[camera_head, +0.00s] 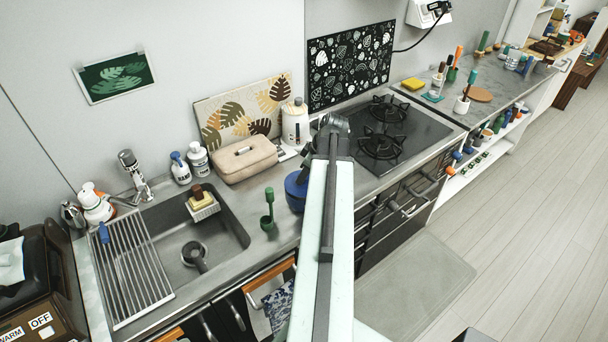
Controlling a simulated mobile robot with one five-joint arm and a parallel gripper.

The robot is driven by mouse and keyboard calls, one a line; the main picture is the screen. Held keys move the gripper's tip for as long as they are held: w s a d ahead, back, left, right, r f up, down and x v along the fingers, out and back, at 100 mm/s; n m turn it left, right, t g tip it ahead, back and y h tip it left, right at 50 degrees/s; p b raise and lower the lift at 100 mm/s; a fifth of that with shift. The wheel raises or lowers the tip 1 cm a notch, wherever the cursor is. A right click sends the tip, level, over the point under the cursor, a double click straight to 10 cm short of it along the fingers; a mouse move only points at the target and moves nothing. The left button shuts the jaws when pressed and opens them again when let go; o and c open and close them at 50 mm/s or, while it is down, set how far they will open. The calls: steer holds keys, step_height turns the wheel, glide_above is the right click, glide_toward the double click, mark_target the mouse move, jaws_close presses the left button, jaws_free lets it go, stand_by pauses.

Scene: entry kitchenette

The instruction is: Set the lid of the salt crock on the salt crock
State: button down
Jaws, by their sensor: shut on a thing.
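My gripper (308,165) is a dark shape at the end of my arm, over the counter between the sink and the stove. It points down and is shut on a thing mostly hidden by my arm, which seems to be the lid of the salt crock. A round blue thing (295,192) shows just below my gripper, left of my arm. It looks like the salt crock, perhaps with the lid at its top. My arm covers its right side. I cannot tell whether lid and crock touch or are apart.
The sink (225,232) with a drying rack (133,270) is left; the black stove (405,125) is right.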

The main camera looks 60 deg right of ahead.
steer(key=shift+f+b, duration=1.1)
stand_by(0.3)
steer(key=c, duration=0.9)
jaws_free()
steer(key=p+v, duration=0.6)
steer(key=v, duration=0.1)
steer(key=shift+w+r+p, duration=0.1)
steer(key=shift+r+p, duration=0.05)
steer(key=shift+p, duration=0.25)
steer(key=shift+s+r+p, duration=0.25)
steer(key=shift+r+p, duration=0.1)
steer(key=shift+r, duration=0.05)
steer(key=shift+f, duration=0.15)
